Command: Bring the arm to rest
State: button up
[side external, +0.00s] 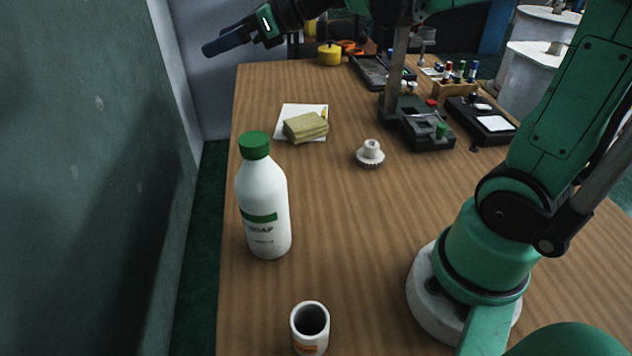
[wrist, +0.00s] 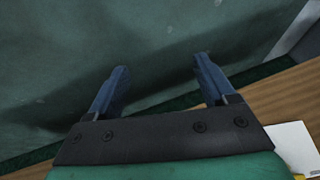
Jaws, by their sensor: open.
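My gripper (wrist: 159,72) shows in the wrist view with its two blue fingers apart and nothing between them. In the side view my gripper (side external: 207,49) is at the top left, raised above and past the table's left edge, pointing toward the green wall. My green arm stands on a pale round base at the right of the table. The wooden table (side external: 330,215) also shows at the right of the wrist view (wrist: 285,98).
A white soap bottle (side external: 262,205) with a green cap stands near the left edge. A cup (side external: 310,325), sponge (side external: 305,127) on white paper (side external: 288,112), white knob-like part (side external: 370,153) and dark device (side external: 425,128) are on the table. The green wall (side external: 90,180) is left.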

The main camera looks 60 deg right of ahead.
jog(key=shift+w+d+f+n+g+y, duration=0.3)
jog(key=shift+d+f+n+g+y, duration=0.2)
jog(key=shift+f+n+y, duration=0.2)
jog(key=shift+w+d+f+n+g+y, duration=0.3)
jog(key=shift+d+f+n+g+y, duration=0.15)
jog(key=shift+f+n+y, duration=0.2)
dwell(0.5)
